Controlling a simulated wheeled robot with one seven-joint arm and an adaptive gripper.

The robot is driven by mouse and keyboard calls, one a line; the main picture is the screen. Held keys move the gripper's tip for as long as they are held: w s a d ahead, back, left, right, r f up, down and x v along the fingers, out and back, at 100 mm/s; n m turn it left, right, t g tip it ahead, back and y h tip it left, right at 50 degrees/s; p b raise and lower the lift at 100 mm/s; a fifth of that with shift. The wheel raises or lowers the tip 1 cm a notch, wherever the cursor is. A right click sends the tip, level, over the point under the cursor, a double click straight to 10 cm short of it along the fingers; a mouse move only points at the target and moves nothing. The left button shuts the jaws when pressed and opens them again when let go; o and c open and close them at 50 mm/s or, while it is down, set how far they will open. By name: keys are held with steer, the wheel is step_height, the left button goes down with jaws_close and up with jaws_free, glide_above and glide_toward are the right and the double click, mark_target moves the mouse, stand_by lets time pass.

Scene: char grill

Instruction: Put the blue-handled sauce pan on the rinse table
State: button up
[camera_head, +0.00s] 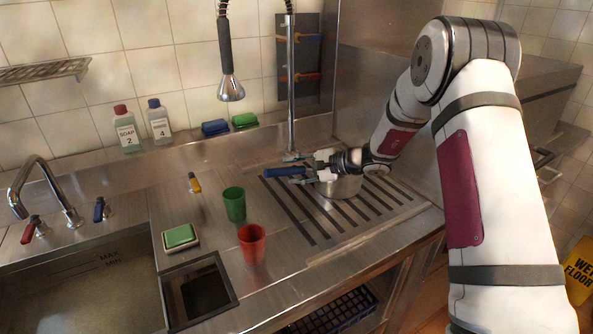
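The sauce pan is a small steel pan (342,187) with a blue handle (283,171) pointing left. It appears to sit on the dark-striped drainboard of the steel rinse table (303,226). My gripper (291,168) is at the pan's handle side, with its fingers pointing left. One finger shows behind the handle and one in front, with gaps visible, so it looks open around the handle. My wrist hides part of the pan's far rim and the handle's joint. I cannot tell whether a finger touches the handle.
A green cup (234,204) and a red cup (252,243) stand left of the drainboard. A green sponge (180,236) lies farther left, near a square opening (199,290). A spray hose (230,88) hangs above. Soap bottles (127,130) stand behind. The striped area in front of the pan is clear.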

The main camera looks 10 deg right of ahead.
steer(key=v, duration=1.1)
steer(key=s+a+r+n+g+h, duration=0.1)
steer(key=s+a+r+n+g, duration=0.3)
steer(key=s, duration=0.5)
steer(key=s+a+r+n+g+h, duration=0.1)
steer(key=s+a+r+n+h, duration=0.15)
steer(key=s+a+r, duration=0.5)
steer(key=s+d+n+h, duration=0.3)
steer(key=s+d, duration=0.1)
steer(key=s, duration=0.6)
steer(key=s+d+n+t+h, duration=0.1)
steer(key=s+d+n+h, duration=0.2)
steer(key=s, duration=0.8)
steer(key=shift+s+d+r+n+h+b, duration=0.25)
steer(key=shift+d+r+n+h+b, duration=0.15)
steer(key=shift+d, duration=0.55)
